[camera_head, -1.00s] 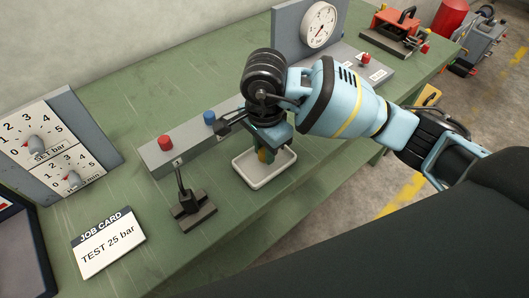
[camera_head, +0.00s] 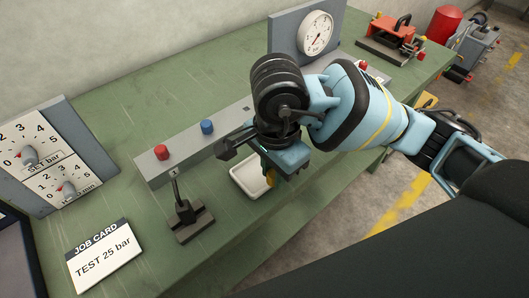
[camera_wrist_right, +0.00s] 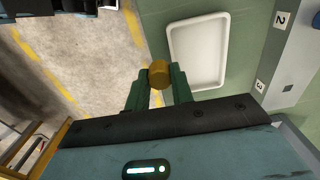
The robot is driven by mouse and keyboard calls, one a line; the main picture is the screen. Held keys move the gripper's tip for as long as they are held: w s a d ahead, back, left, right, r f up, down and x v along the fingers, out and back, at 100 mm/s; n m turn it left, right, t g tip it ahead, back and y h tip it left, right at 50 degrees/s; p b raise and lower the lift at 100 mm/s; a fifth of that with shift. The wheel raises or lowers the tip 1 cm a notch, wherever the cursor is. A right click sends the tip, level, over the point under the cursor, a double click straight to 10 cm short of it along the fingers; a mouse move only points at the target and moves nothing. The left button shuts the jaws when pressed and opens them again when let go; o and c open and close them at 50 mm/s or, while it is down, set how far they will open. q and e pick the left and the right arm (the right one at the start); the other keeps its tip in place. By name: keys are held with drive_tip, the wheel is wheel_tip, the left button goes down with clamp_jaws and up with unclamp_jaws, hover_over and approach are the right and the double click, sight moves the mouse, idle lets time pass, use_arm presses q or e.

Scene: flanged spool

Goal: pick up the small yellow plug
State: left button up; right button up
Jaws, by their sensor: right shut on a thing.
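The small yellow plug (camera_wrist_right: 159,73) is a short brass-yellow cylinder between the green fingertips of my right gripper (camera_wrist_right: 158,84) in the right wrist view. The right gripper is shut on it. In the head view a bit of the plug (camera_head: 271,177) shows below the right gripper (camera_head: 274,172), over the right side of the white tray (camera_head: 253,197). The rest of it is hidden by the gripper. In the right wrist view the plug is left of the tray (camera_wrist_right: 202,48), which looks empty. My left gripper is not in view.
A grey block with a red button (camera_head: 161,152) and a blue button (camera_head: 207,127) lies behind the tray. A black lever stand (camera_head: 190,220) is to its left. A job card (camera_head: 104,255) lies at front left. A gauge panel (camera_head: 315,35) stands behind my right arm.

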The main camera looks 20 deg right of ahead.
drive_tip(key=s, duration=0.9)
drive_tip(key=shift+s+r, duration=0.25)
drive_tip(key=shift+r, duration=0.2)
drive_tip(key=w+d+f+n, duration=0.2)
drive_tip(key=w+d+n, duration=0.5)
drive_tip(key=n, duration=0.7)
drive_tip(key=shift+d+f, duration=0.4)
drive_tip(key=shift+d, duration=0.15)
